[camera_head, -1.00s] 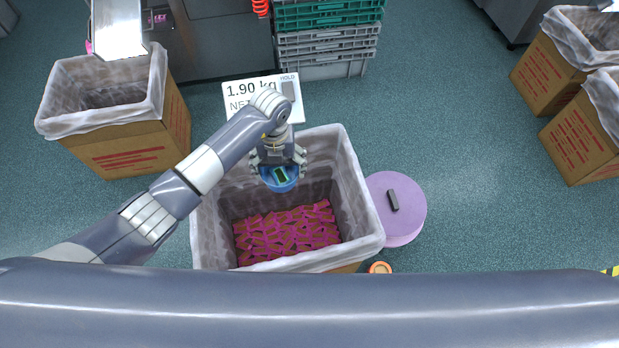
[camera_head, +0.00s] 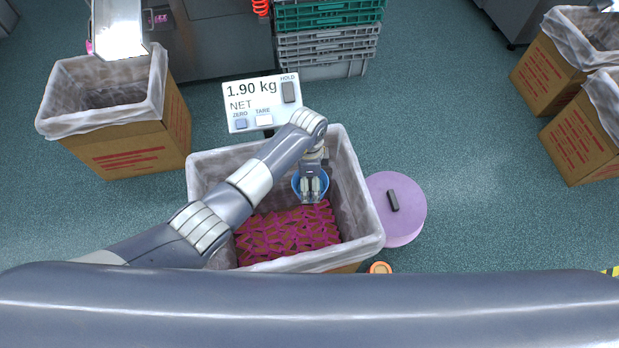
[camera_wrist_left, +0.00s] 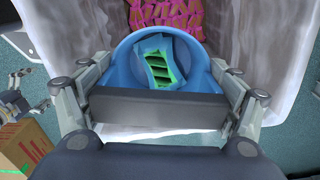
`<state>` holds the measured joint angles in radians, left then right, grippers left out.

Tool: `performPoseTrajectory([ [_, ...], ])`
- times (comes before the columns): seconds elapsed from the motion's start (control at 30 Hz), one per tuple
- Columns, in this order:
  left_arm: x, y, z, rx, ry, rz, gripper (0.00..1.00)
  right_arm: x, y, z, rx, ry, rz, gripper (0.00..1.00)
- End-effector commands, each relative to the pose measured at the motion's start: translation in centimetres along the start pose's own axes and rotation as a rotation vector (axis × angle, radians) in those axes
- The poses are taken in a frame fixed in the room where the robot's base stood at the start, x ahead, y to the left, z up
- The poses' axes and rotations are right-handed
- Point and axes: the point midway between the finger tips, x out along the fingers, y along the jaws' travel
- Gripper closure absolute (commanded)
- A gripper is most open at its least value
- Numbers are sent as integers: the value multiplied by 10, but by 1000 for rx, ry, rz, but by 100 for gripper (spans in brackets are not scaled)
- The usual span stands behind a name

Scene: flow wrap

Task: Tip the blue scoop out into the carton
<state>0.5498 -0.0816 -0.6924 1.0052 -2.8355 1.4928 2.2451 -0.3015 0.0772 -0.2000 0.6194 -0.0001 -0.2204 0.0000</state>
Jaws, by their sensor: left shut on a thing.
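My left gripper (camera_head: 313,190) is shut on the blue scoop (camera_head: 298,185) and holds it over the back right part of the lined carton (camera_head: 358,205). In the left wrist view the round scoop (camera_wrist_left: 122,64) sits between the gripper's fingers (camera_wrist_left: 165,97). One light blue packet with a green, dark-striped middle (camera_wrist_left: 160,66) lies in the scoop. Many pink and brown wrapped pieces (camera_head: 288,232) cover the carton's floor; they also show beyond the scoop in the wrist view (camera_wrist_left: 165,14). In the head view the gripper hides much of the scoop.
A scale display (camera_head: 252,100) reading 1.90 kg NET stands behind the carton. A round purple lid-like thing (camera_head: 405,222) with a dark handle is close on the right. Another lined carton (camera_head: 135,140) stands at left, with grey and green crates (camera_head: 325,45) behind.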

Motion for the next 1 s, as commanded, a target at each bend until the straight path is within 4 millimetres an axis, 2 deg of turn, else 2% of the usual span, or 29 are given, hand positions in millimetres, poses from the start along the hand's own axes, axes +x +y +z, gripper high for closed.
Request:
performPoseTrajectory([
  [0.13, -1, 0, 5, -7, 100, -1, 45, -5, 1, -1, 0, 1, 1, 0],
  [0.23, 2, 0, 8, -7, 215, -1, 45, 1, 2, 0, -1, 1, 2, 0],
  [0.4, 2, -1, 11, -1, 422, -5, 45, 23, 2, 1, -1, 2, 3, 0],
  [0.87, -2, -1, 20, 7, 706, -4, 45, 74, 2, 5, -1, 3, 4, 0],
  [1.0, -1, 0, 27, 5, 833, -1, 45, 80, 2, 6, -2, 3, 4, 0],
])
